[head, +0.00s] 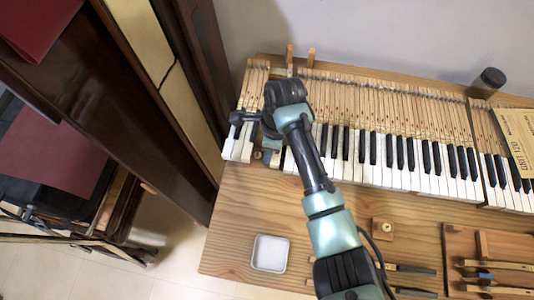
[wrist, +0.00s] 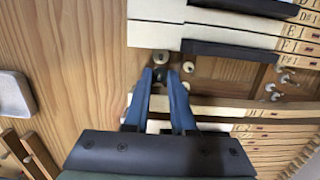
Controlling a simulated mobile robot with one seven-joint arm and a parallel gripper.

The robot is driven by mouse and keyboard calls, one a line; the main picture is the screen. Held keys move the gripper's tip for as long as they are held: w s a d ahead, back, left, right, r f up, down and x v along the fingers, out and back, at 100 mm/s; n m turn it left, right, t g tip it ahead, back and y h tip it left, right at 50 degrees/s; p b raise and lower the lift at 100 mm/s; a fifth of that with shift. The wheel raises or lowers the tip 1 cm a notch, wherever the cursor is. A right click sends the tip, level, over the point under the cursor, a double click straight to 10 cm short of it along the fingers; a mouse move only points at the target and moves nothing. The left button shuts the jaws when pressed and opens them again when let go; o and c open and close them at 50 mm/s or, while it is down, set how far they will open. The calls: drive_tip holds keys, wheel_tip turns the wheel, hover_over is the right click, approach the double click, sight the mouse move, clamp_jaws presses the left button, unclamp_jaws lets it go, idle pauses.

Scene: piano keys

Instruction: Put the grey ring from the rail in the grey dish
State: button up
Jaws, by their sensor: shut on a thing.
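My gripper (wrist: 160,74) is shut on a small grey thing, which looks like the grey ring, at the gap in the keyboard where keys are out. The fingers hide most of the ring. In the head view my gripper (head: 265,154) is low over the left end of the keyboard, and the arm partly covers it. The grey dish (head: 270,253) lies on the wooden bench to the front, and looks empty. Its edge also shows at the left of the wrist view (wrist: 14,97). The wooden rail (wrist: 222,70) shows in the gap, beside my fingertips.
Pale round pieces (wrist: 160,56) sit close to the fingertips. Piano keys (head: 420,165) lie on both sides of the gap. A small wooden block (head: 382,229) and a tool tray (head: 490,250) stand to the right. Bare bench lies between keyboard and dish.

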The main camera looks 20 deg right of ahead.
drive_tip(key=shift+r+p, duration=1.5)
drive_tip(key=shift+p, duration=0.5)
wheel_tip(320, 180, up, 6)
drive_tip(key=p, duration=0.7)
drive_tip(key=shift+f, duration=0.1)
drive_tip(key=shift+s, duration=0.1)
